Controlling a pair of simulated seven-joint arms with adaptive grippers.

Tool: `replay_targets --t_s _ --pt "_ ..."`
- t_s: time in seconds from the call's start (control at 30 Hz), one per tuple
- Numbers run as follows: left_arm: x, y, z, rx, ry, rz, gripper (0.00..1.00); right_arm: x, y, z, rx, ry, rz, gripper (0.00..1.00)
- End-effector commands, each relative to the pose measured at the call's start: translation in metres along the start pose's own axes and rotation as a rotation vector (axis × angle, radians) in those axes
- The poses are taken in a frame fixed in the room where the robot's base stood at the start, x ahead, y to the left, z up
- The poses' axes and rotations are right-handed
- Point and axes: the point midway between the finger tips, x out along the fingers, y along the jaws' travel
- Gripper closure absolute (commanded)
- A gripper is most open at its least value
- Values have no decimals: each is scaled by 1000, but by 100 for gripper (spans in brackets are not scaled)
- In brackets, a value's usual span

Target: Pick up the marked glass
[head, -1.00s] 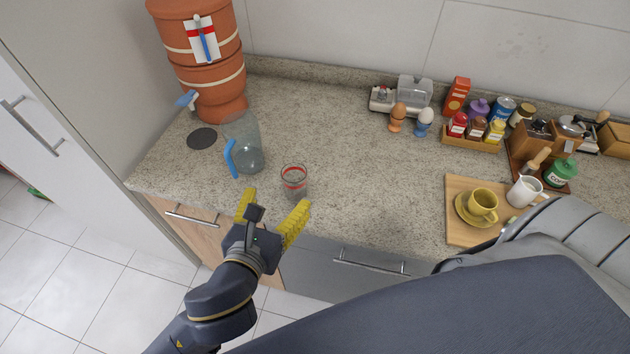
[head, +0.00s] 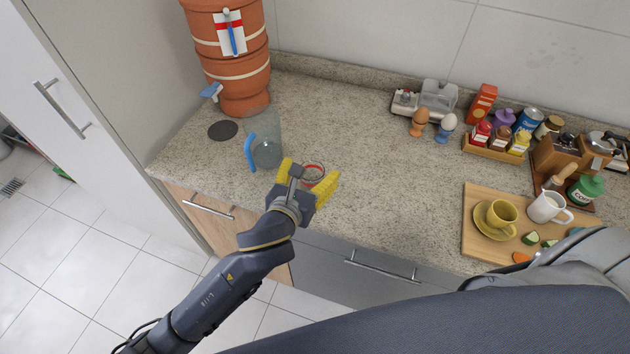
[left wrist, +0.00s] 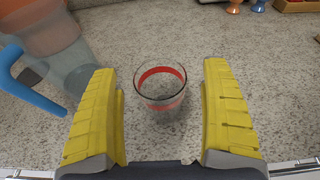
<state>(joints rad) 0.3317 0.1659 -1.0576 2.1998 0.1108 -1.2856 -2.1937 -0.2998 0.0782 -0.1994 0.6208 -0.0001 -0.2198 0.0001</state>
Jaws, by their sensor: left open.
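The marked glass is a small clear tumbler with a red band (left wrist: 161,88). It stands upright on the counter, and in the left wrist view it shows between the two yellow fingers, a little beyond their base and touching neither. In the head view only part of the glass (head: 314,172) shows, behind my left gripper (head: 308,183). The gripper is open and empty, its fingers apart around the near side of the glass; it also shows in the left wrist view (left wrist: 161,110). My right gripper is not in view.
A clear jug with a blue handle (head: 266,145) stands just left of the glass. A clay water filter (head: 232,60) is behind it. A wooden board (head: 475,215) with a yellow cup lies at the right. The counter between glass and board is clear.

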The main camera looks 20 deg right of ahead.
Motion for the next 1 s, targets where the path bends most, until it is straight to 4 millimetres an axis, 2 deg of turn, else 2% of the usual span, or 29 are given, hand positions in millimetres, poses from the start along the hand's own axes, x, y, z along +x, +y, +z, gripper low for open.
replay_targets --t_s 0.13,0.43,0.9,1.0 --pt "8 2 0 -1 0 5 19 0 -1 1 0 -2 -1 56" --pt "10 3 0 -1 -1 5 20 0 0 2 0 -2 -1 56" --pt "10 3 0 -1 -1 5 74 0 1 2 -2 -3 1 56" --pt "10 3 0 -1 -1 5 83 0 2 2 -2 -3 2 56"
